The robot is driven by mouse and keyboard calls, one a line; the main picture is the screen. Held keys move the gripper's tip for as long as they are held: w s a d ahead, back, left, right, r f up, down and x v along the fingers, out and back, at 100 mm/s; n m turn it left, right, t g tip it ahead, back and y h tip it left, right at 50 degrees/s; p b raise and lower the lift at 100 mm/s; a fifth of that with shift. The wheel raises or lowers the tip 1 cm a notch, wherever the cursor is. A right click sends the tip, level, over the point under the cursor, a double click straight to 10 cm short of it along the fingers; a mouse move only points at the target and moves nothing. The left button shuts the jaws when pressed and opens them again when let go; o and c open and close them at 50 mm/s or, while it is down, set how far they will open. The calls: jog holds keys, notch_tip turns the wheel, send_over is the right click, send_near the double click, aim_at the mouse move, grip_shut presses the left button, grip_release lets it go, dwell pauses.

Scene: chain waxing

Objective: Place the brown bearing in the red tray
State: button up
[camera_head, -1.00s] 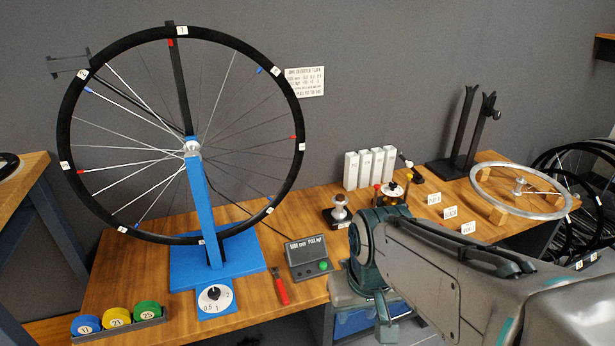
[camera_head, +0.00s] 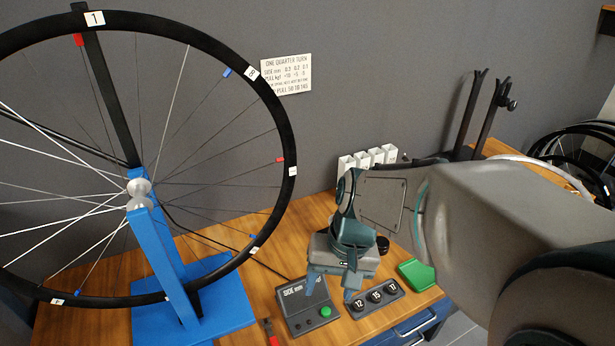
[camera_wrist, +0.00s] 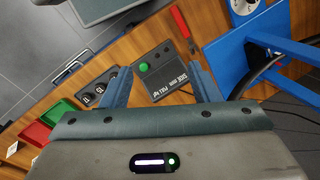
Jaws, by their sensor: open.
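I cannot make out a brown bearing in either view now. The red tray (camera_wrist: 36,134) shows at the left of the wrist view, beside a green tray (camera_wrist: 60,112) and partly cut off by my wrist. In the head view the green tray (camera_head: 417,274) lies right of my gripper, and the red tray is hidden. My gripper (camera_head: 332,290) is open, pointing down over the bench by the grey readout box, with nothing seen between its fingers. Its two blue fingers (camera_wrist: 163,86) also show in the wrist view, on either side of that box's green-button end.
The readout box (camera_head: 306,306) and a black holder (camera_head: 375,299) marked 12, 15 and 17 sit close to my fingers. The large wheel (camera_head: 273,100) on its blue stand (camera_head: 165,260) fills the left. White blocks (camera_head: 368,158) stand at the back.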

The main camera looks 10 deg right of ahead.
jog(key=w+d+f+m+t+y+b, duration=0.3)
jog(key=w+f+m+t+y, duration=0.35)
jog(key=w+m+y, duration=0.7)
jog(key=w+d+f+m+t+h+b, duration=0.1)
jog(key=w+d+f+m+t+h, duration=0.1)
jog(key=d+f+m+t+h, duration=0.45)
jog(key=w+d+f+m+t+h, duration=0.2)
jog(key=w+d+f+m+t, duration=0.15)
jog(key=d+m, duration=0.6)
jog(key=shift+n, duration=0.65)
jog(key=b+x, duration=0.1)
jog(key=x, duration=1)
jog(key=shift+w, duration=0.1)
jog(key=shift+w+a+b, duration=0.2)
jog(key=shift+w+b, duration=0.1)
jog(key=shift+w, duration=0.25)
jog(key=c, duration=1.2)
